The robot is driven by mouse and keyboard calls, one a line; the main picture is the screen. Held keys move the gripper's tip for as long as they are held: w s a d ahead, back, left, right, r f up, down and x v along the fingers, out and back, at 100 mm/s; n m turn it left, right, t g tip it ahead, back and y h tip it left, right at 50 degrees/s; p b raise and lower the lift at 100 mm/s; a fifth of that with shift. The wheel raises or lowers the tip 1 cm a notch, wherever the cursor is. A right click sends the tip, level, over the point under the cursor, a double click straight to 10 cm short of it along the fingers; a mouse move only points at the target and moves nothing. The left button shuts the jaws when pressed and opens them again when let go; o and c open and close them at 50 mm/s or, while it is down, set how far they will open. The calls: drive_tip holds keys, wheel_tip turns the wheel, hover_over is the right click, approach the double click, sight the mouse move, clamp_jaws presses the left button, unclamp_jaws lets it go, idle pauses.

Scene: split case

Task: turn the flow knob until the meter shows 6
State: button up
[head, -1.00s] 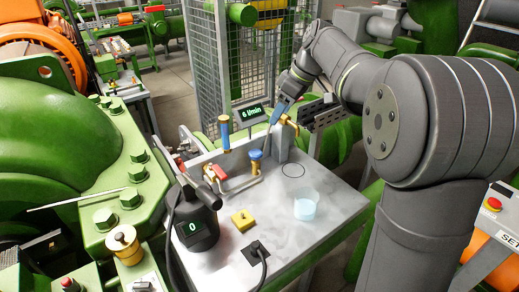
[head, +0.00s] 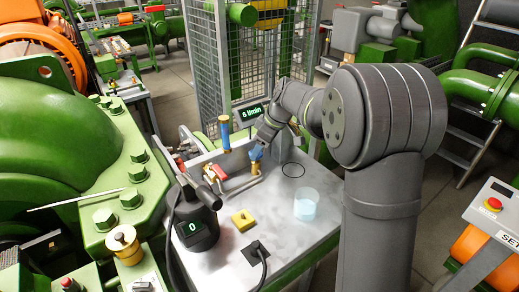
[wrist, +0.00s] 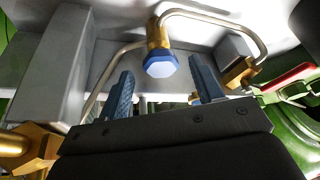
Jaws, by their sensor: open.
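The blue flow knob (head: 256,154) sits on a brass valve on the metal bench. In the wrist view the knob (wrist: 161,67) is a blue hexagonal cap on a brass stem with a bent pipe. My gripper (wrist: 162,72) is open, one blue finger on each side of the knob in that view; no contact shows. In the head view my gripper (head: 260,142) is just above and right of the knob and partly hides it. The meter (head: 252,113) shows green text ending in "l/min"; its digit is too small to tell 0 from 6.
A black device (head: 194,224) showing 0 stands at the bench's left. The bench's right front is clear.

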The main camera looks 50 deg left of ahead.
drive_tip(key=shift+s+a+f, duration=0.2)
drive_tip(key=shift+a+f, duration=0.05)
drive_tip(key=shift+f, duration=0.4)
drive_tip(key=c, duration=1)
drive_tip(key=shift+o, duration=0.2)
drive_tip(key=shift+s+m+t+y, duration=0.15)
drive_tip(key=shift+m+t, duration=0.25)
drive_tip(key=shift+m, duration=0.7)
drive_tip(key=shift+s+m+t+y, duration=0.1)
drive_tip(key=shift+m+t+y, duration=0.25)
drive_tip(key=shift+m, duration=0.75)
drive_tip(key=o, duration=1)
drive_tip(key=shift+d, duration=0.1)
drive_tip(key=shift+c, duration=0.2)
drive_tip(key=v, duration=1.7)
drive_tip(key=shift+r, duration=0.35)
